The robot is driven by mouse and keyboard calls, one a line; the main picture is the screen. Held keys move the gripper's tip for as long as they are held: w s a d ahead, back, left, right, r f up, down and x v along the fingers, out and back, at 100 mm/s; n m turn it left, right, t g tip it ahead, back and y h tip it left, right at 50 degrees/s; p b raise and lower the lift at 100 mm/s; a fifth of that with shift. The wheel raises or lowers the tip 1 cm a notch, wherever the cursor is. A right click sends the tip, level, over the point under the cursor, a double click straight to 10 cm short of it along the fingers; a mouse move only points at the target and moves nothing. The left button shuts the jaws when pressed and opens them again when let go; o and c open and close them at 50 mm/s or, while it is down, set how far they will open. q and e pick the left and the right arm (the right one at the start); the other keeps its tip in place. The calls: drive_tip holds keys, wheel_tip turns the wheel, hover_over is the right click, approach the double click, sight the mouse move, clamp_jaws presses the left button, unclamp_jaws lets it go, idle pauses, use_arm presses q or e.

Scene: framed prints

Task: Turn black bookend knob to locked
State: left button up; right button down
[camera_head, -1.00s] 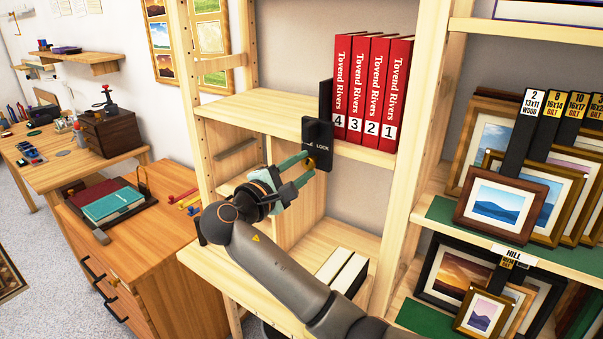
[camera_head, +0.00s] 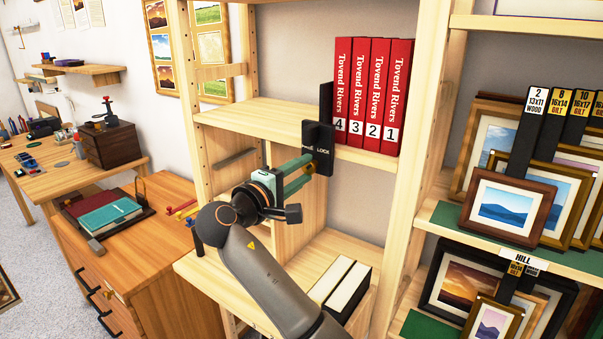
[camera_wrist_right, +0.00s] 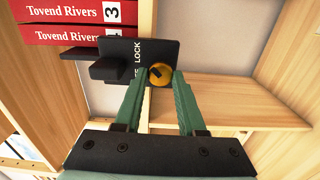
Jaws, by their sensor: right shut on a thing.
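The black bookend (camera_head: 325,137) stands on the upper shelf against the red books, its front plate hanging over the shelf edge. White lettering on the plate reads LOCK, with another word partly hidden. The brass knob (camera_wrist_right: 159,74) is round with a dark mark, low on the plate in the wrist view. My right gripper (camera_head: 309,168) reaches it from the lower left, its green fingers shut on the knob's sides. The fingertips also show in the right wrist view (camera_wrist_right: 160,78). In the head view the fingers mostly hide the knob. My left gripper is not in view.
Several red books (camera_head: 372,95) stand right of the bookend. Pale binders (camera_head: 340,287) lie on the shelf below my gripper. Wooden uprights (camera_head: 415,170) flank the bay. Framed prints (camera_head: 508,205) fill the right shelves. The space just below the bookend is open.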

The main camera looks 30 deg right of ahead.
drive_tip(key=c, duration=0.5)
unclamp_jaws()
drive_tip(key=shift+a, duration=0.1)
drive_tip(key=b+v, duration=0.1)
drive_tip(key=v, duration=0.6)
drive_tip(key=shift+s+a, duration=0.1)
drive_tip(key=shift+a, duration=0.1)
drive_tip(key=shift+s+f, duration=0.1)
